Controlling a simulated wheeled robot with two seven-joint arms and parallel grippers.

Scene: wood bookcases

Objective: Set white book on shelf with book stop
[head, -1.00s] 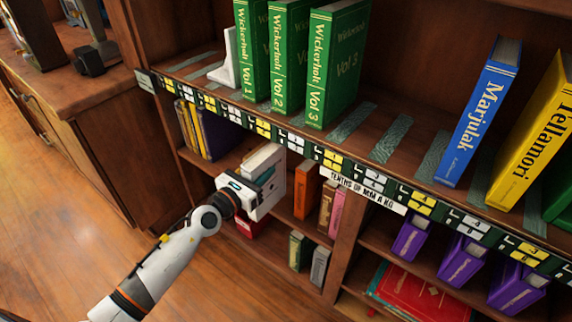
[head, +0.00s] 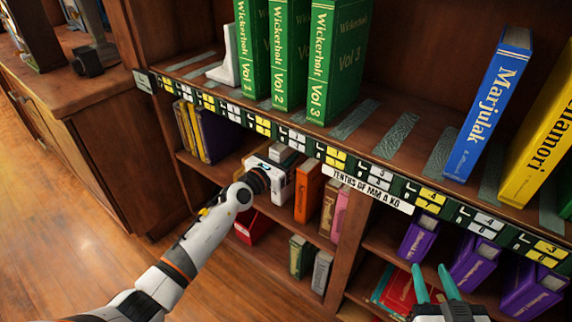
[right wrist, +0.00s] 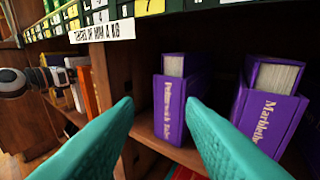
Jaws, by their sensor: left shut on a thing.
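My left gripper (head: 276,172) reaches into the lower left shelf compartment. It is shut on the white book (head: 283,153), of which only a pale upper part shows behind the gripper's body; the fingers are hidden. A white L-shaped book stop (head: 229,62) stands on the upper shelf (head: 396,137), left of the green Wickerholt volumes (head: 288,60). My right gripper (head: 434,283) is open and empty in front of the lower right compartment. In the right wrist view its teal fingers (right wrist: 160,112) are spread before a purple book (right wrist: 180,98).
An orange book (head: 308,192) stands just right of my left gripper. Dark-yellow and purple books (head: 200,132) stand to its left. A blue Marjulak book (head: 488,105) leans on the upper shelf. Bare shelf lies between it and the green volumes. A vertical divider (head: 346,250) separates the lower compartments.

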